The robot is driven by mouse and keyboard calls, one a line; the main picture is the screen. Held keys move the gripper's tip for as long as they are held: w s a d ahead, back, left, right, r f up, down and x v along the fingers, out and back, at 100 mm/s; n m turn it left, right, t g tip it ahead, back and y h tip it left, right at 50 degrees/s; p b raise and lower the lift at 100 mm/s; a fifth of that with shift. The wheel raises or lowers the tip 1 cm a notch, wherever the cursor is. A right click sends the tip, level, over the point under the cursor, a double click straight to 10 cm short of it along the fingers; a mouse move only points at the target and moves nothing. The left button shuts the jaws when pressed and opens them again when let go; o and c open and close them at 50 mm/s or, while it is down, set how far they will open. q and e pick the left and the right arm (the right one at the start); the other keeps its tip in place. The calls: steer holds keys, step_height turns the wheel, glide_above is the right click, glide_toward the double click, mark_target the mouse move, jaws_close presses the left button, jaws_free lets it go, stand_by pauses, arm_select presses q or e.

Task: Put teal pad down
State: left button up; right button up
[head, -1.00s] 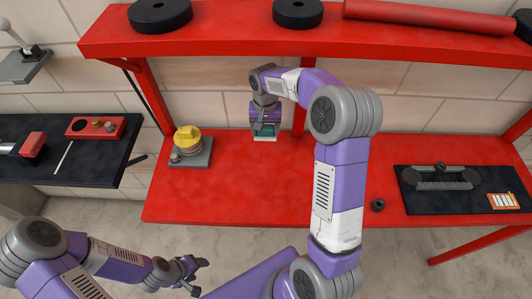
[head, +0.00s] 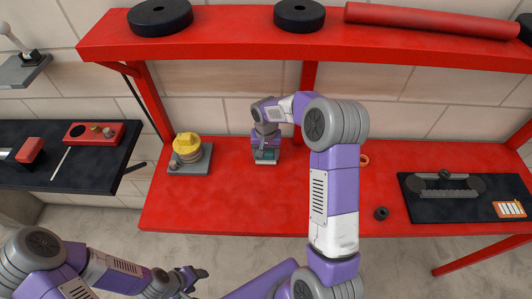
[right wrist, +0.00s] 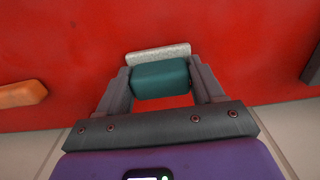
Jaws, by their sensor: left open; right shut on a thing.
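The teal pad (right wrist: 160,79) is between the two fingers of my right gripper (right wrist: 162,84) in the right wrist view, with a pale grey speckled strip along its far side. In the head view the pad (head: 265,156) shows at the lower end of my right gripper (head: 266,152), over the back middle of the red bench (head: 230,200). I cannot tell whether the pad touches the bench. My left gripper (head: 193,281) is open and empty, low in the head view, in front of the bench.
A yellow-topped device (head: 187,146) stands left of the pad. A black mat (head: 425,209) with a chain tool and a dark ring (head: 381,213) are at the right. An orange thing (head: 364,160) is partly hidden by my arm. The red shelf (head: 230,43) is above. The bench's front middle is clear.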

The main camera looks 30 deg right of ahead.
steer(key=o, duration=1)
steer(key=shift+f, duration=0.1)
steer(key=shift+r, duration=0.3)
step_height(320, 180, up, 7)
steer(key=shift+r+p, duration=0.15)
steer(key=shift+p, duration=0.75)
